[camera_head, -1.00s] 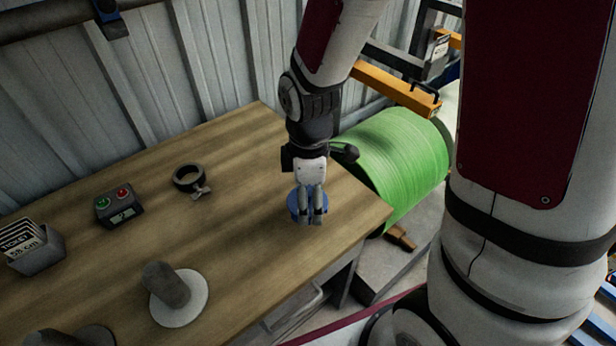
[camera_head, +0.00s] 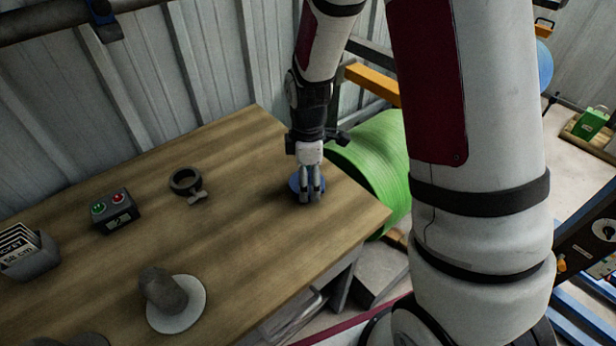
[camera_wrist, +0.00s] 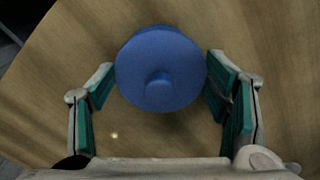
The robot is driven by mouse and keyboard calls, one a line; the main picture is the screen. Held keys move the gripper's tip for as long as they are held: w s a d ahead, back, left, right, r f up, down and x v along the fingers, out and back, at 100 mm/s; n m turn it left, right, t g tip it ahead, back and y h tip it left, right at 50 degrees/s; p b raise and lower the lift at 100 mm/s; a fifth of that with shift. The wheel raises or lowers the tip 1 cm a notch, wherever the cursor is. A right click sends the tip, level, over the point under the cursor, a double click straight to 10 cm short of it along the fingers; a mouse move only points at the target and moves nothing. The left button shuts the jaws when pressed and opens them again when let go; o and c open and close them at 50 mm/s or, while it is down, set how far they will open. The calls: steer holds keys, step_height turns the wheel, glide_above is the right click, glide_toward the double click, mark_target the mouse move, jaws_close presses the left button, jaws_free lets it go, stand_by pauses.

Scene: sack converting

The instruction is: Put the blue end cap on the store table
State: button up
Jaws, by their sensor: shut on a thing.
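The blue end cap (camera_wrist: 160,68) is a round disc with a small raised knob in its middle. In the wrist view it sits between the two green-padded fingers of my gripper (camera_wrist: 160,82), which is shut on it. In the head view the end cap (camera_head: 295,183) is partly hidden behind the fingers of my gripper (camera_head: 311,197). It is over the right end of the wooden table (camera_head: 235,215); I cannot tell whether it touches the top.
On the table are a clamp ring (camera_head: 186,183), a button box (camera_head: 115,211), a card holder (camera_head: 30,258) and a grey cylinder on a white disc (camera_head: 177,316). A green roll (camera_head: 375,150) stands beyond the right edge. The table between is clear.

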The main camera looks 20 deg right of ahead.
steer(key=shift+f, duration=0.15)
steer(key=o, duration=1)
steer(key=shift+o, duration=0.2)
step_height(320, 180, up, 12)
steer(key=r+p, duration=0.1)
steer(key=s+r+m+t, duration=0.1)
steer(key=s+r+m, duration=0.6)
steer(key=s+r, duration=0.4)
steer(key=s+r+m+t, duration=0.1)
steer(key=s+m, duration=0.6)
steer(key=s, duration=0.7)
steer(key=shift+s+m+t, duration=0.15)
steer(key=shift+m+t, duration=0.15)
